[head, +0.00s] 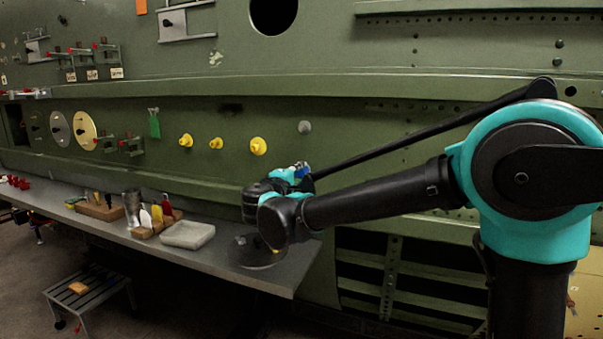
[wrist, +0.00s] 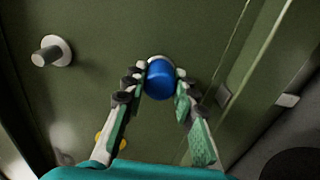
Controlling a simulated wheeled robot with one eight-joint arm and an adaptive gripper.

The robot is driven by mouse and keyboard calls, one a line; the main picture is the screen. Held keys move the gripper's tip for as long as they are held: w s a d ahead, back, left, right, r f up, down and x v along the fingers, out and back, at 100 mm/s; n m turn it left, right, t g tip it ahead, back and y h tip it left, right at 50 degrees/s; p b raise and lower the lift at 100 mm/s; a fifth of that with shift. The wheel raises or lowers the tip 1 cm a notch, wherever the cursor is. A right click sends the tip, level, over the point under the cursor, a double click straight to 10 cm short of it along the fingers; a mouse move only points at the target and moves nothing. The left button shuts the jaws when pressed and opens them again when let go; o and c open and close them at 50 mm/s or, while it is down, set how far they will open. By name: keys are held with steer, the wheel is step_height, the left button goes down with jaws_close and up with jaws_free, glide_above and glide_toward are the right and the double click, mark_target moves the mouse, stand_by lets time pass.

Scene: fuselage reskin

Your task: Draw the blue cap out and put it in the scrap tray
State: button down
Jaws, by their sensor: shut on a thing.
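The blue cap (wrist: 160,84) is between the two fingers of my gripper (wrist: 161,78) in the wrist view, and the gripper is shut on it. A pale rim shows behind the cap's upper edge, against the green panel. I cannot tell whether the cap is still seated in the panel. In the head view a small bit of the blue cap (head: 302,168) shows above my wrist, and my arm hides most of the gripper. A pale shallow tray (head: 187,235), which looks like the scrap tray, sits on the grey shelf, left of and below my gripper.
A grey plug (wrist: 52,51) stands out from the panel left of the gripper. Yellow plugs (head: 258,146) line the panel in the head view. The grey shelf (head: 223,258) also holds a tool block (head: 157,226), a metal cup (head: 132,207) and a dark round dish (head: 258,254).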

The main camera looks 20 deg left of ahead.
steer(key=shift+s+a, duration=0.15)
steer(key=shift+s, duration=1.75)
steer(key=s, duration=0.2)
steer(key=shift+s+a, duration=0.1)
steer(key=shift+s, duration=0.3)
steer(key=shift+w, duration=0.1)
